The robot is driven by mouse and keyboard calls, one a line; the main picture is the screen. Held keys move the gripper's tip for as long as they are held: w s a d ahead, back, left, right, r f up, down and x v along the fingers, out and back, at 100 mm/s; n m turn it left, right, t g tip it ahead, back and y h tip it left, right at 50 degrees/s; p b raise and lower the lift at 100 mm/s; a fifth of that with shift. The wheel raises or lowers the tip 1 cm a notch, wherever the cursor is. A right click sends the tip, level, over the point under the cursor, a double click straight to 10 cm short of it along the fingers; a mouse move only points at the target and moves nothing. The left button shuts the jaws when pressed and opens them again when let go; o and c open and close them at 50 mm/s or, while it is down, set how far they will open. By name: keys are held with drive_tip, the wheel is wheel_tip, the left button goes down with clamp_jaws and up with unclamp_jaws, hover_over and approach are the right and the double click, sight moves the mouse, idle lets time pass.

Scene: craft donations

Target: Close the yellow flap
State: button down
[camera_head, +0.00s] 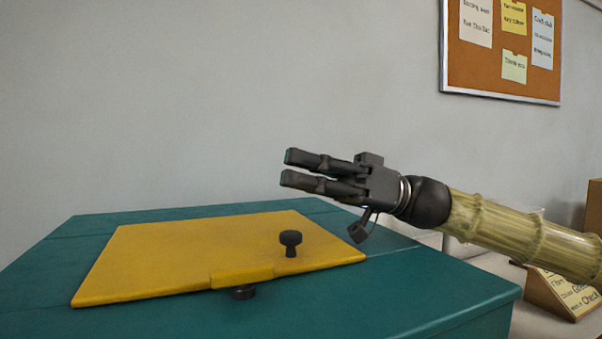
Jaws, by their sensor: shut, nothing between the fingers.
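The yellow flap (185,258) lies flat, or nearly so, on top of the teal box (445,290) in the head view. A black knob (291,241) stands up from the flap near its right part. My gripper (285,168) is above and to the right of the flap, pointing left. Its fingers are shut and empty, and it appears apart from the flap and the knob.
A cork board (480,60) with several notes hangs on the grey wall at the upper right. A wooden sign stand (550,292) and a brown box (594,205) are at the right. The space above the teal box's left side is clear.

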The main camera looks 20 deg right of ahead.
drive_tip(key=shift+r, duration=0.15)
wheel_tip(320, 180, up, 10)
idle(0.8)
